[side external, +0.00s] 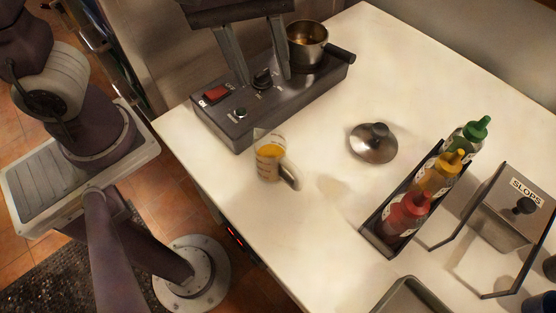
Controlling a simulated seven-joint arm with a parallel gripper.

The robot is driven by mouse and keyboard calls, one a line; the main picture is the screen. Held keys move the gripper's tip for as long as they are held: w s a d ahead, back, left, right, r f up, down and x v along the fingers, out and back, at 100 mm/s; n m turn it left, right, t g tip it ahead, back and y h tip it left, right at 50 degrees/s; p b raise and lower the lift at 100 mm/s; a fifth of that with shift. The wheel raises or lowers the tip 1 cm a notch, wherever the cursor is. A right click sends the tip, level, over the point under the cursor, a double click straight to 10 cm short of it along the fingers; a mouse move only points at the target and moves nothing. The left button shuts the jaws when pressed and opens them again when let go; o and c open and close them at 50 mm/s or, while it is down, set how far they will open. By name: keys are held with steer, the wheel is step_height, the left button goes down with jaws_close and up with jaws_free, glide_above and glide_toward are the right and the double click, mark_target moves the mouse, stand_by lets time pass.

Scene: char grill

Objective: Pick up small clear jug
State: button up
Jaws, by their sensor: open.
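The small clear jug (268,162) stands upright on the white counter (330,230), left of the middle of the picture. It has dark measuring marks and something yellow-orange inside. Its handle points to the lower right. My gripper (263,79) is at the top of the picture, with its two fingers apart and nothing between them. In the picture it is above and clear of the jug, overlapping the dark control unit. How high it is above that unit I cannot tell.
The dark control unit (240,125) with a red switch sits just behind the jug. A metal pot (307,44) stands at its far end. A round metal lid (373,145) lies to the right. A black rack (378,238) holds sauce bottles. A "SLOPS" container (508,210) is far right.

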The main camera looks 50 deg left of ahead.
mark_target(299, 174)
steer(key=s+d+f+n+g+y, duration=0.1)
steer(key=s+d+f+n+g, duration=0.1)
steer(key=d+f+n, duration=0.6)
steer(key=shift+m, duration=0.9)
steer(key=f, duration=0.2)
steer(key=d+f, duration=0.1)
steer(key=f, duration=0.2)
steer(key=d+f, duration=0.1)
steer(key=f, duration=0.2)
steer(key=shift+d+f, duration=0.1)
steer(key=shift+f, duration=0.05)
jaws_close()
